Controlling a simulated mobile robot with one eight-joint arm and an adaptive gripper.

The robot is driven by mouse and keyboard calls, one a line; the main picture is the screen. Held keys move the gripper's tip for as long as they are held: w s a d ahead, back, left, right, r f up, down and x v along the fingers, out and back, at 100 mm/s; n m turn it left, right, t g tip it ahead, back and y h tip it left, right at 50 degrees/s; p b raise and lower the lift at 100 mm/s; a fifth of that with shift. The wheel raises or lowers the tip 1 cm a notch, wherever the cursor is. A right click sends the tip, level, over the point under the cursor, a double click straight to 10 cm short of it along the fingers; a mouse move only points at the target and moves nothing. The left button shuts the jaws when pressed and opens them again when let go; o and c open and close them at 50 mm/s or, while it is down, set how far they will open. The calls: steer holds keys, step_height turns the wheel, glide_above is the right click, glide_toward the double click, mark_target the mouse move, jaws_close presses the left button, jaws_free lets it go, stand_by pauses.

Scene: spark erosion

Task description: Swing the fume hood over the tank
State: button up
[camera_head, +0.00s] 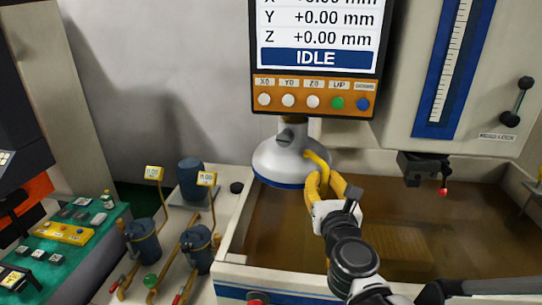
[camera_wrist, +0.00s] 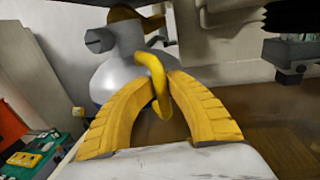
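The fume hood (camera_head: 285,162) is a grey-white dome with a blue rim, hanging below the display panel at the back left corner of the tank (camera_head: 228,240). Its yellow loop handle (camera_head: 318,160) faces my arm. The hood also fills the upper left of the wrist view (camera_wrist: 115,72). My gripper (camera_head: 325,176) has yellow fingers that close from both sides on the handle (camera_wrist: 152,78), with little or no gap visible. The tank holds brown, see-through liquid, and most of its surface lies to the right of the hood.
The display panel (camera_head: 318,90) reads IDLE above the hood. A machine head (camera_head: 425,165) with a red-tipped probe hangs over the tank's right part. Filter canisters with gauges (camera_head: 196,248) stand left of the tank. A green-topped bench (camera_head: 85,245) is at the far left.

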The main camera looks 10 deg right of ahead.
steer(key=o, duration=0.3)
steer(key=shift+s, duration=0.25)
steer(key=shift+o, duration=0.2)
steer(key=shift+w, duration=0.1)
steer(key=v, duration=0.7)
steer(key=shift+s, duration=0.3)
steer(key=shift+a, duration=0.1)
